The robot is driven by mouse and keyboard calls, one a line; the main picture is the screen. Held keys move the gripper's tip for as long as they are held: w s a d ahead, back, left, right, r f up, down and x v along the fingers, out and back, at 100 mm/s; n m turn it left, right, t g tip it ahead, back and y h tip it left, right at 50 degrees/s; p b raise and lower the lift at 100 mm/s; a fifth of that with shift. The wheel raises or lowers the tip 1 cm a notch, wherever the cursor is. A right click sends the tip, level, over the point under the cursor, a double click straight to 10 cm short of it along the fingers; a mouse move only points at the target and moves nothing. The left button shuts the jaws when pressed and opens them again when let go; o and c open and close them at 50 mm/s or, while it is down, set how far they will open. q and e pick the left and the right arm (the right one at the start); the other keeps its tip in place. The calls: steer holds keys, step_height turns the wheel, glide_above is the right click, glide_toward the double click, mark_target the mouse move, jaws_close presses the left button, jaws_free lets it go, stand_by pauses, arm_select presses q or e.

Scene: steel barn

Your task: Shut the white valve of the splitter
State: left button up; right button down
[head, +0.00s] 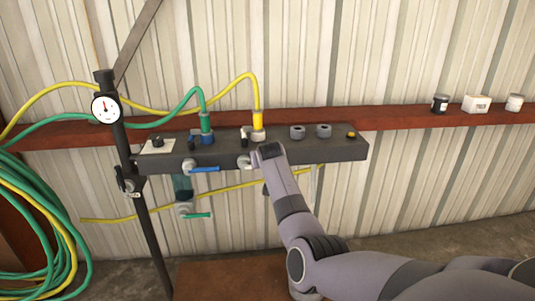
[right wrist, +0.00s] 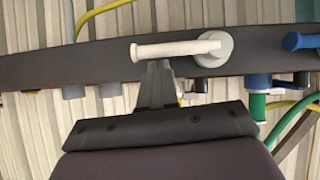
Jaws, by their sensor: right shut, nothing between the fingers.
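The splitter (head: 310,152) is a long dark grey bar fixed before the corrugated wall. Its white valve (head: 243,161) is mostly hidden behind my right gripper (head: 266,152) in the head view. The right wrist view shows the white valve's round hub (right wrist: 214,48), with its white lever pointing left, lying along the bar. My right gripper is shut and empty; its fingertips (right wrist: 155,72) are at the lever's lower edge in that view, near its middle. I cannot tell whether they touch it. My left gripper is not in view.
A blue valve lever (head: 205,169) lies left of the white valve, and a green one (head: 197,215) hangs lower. Green (head: 190,97) and yellow (head: 250,82) hoses plug into the bar's top. A gauge (head: 106,108) stands left. Small containers sit on the red beam (head: 410,118).

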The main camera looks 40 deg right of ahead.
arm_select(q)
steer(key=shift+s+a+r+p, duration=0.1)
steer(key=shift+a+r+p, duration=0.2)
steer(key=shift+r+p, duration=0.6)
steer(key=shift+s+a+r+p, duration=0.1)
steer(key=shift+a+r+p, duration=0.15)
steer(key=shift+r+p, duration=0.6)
arm_select(e)
steer(key=w+d+r+v, duration=0.1)
steer(key=r+v, duration=0.1)
steer(key=v, duration=1)
steer(key=shift+s+r, duration=0.15)
steer(key=shift+s, duration=0.05)
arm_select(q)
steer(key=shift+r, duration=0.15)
arm_select(e)
steer(key=shift+a, duration=0.15)
